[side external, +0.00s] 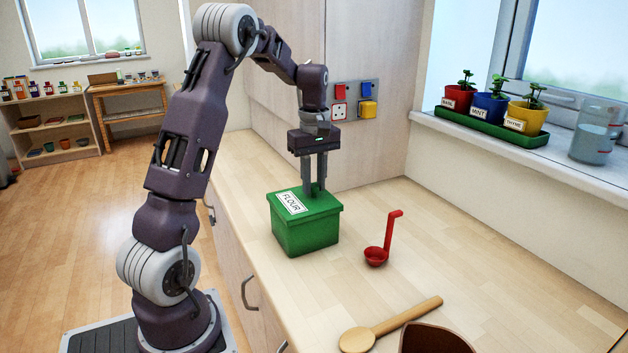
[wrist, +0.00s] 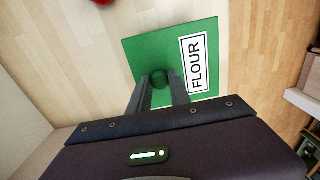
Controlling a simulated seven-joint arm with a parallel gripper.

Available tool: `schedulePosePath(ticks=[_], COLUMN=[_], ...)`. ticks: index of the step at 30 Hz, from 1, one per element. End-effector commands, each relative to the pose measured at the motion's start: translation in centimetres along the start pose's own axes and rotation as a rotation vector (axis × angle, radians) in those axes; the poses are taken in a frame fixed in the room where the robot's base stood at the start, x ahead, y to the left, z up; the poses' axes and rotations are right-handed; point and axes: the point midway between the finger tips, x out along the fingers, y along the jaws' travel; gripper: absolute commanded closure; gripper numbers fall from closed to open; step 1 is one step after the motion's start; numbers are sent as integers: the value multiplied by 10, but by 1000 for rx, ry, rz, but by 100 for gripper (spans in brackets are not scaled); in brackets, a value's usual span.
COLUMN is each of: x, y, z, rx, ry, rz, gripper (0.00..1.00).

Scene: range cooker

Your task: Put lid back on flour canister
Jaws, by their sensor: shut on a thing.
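The green flour canister (side external: 304,238) stands upright on the wooden counter. Its green lid (side external: 318,204) with a white FLOUR label lies on top of it; the lid also shows in the wrist view (wrist: 150,52). From these views I cannot tell whether the lid is fully seated. My gripper (side external: 315,190) points straight down over the lid. In the wrist view its fingers (wrist: 160,84) are shut on the round green knob (wrist: 160,79) in the lid's middle. The inside of the canister is hidden.
A red ladle (side external: 377,255) stands right of the canister. A wooden spoon (side external: 390,325) and a brown container (side external: 436,338) are at the front. Potted herbs (side external: 490,108) and a glass jar (side external: 594,133) are on the windowsill. The counter behind the ladle is clear.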

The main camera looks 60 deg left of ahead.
Motion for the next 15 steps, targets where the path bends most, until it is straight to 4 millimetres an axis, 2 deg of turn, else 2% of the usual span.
schedulePosePath(ticks=[10,11,14,15], x=[1,1,1,1], y=[0,0,0,0], z=[0,0,0,0], rx=[0,0,0,0], ry=[0,0,0,0], rz=[0,0,0,1], gripper=[100,70,51,51])
